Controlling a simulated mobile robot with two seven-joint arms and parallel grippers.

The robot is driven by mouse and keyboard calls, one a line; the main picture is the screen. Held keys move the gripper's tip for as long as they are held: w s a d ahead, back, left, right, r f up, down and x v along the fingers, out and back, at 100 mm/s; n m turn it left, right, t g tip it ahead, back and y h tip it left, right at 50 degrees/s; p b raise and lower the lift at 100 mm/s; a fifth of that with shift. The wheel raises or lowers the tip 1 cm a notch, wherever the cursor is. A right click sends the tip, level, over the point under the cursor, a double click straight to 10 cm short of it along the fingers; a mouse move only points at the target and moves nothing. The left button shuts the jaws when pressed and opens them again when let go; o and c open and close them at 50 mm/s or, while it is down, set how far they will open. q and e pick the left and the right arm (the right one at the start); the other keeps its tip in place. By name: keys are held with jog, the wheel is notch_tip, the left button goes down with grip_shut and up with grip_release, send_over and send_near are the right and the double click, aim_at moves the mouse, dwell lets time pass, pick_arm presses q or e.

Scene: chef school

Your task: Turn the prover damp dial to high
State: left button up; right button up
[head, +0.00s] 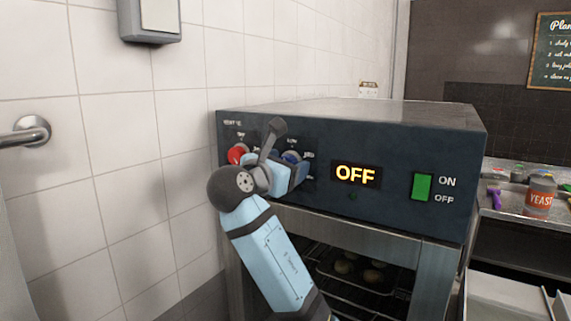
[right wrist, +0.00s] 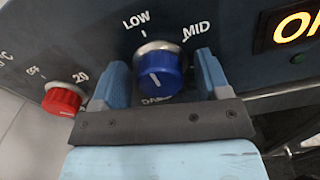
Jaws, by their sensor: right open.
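The blue damp dial (right wrist: 160,72) sits on the dark front panel of the prover (head: 390,195), and in the head view it shows partly behind my gripper (head: 291,156). It is marked LOW and MID above, and the label below it is partly hidden. The white line on its face seems to lean toward LOW. My right gripper (right wrist: 162,76) is open, with one finger on each side of the blue dial. I cannot tell whether the fingers touch it. My left gripper is not in view.
A red dial (head: 237,153) is close to the left of my right gripper. A lit OFF display (head: 356,174) and a green switch (head: 423,187) are on the panel's right. A tiled wall is at left. A counter with a yeast tub (head: 540,193) is at right.

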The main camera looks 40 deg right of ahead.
jog(key=c, duration=0.7)
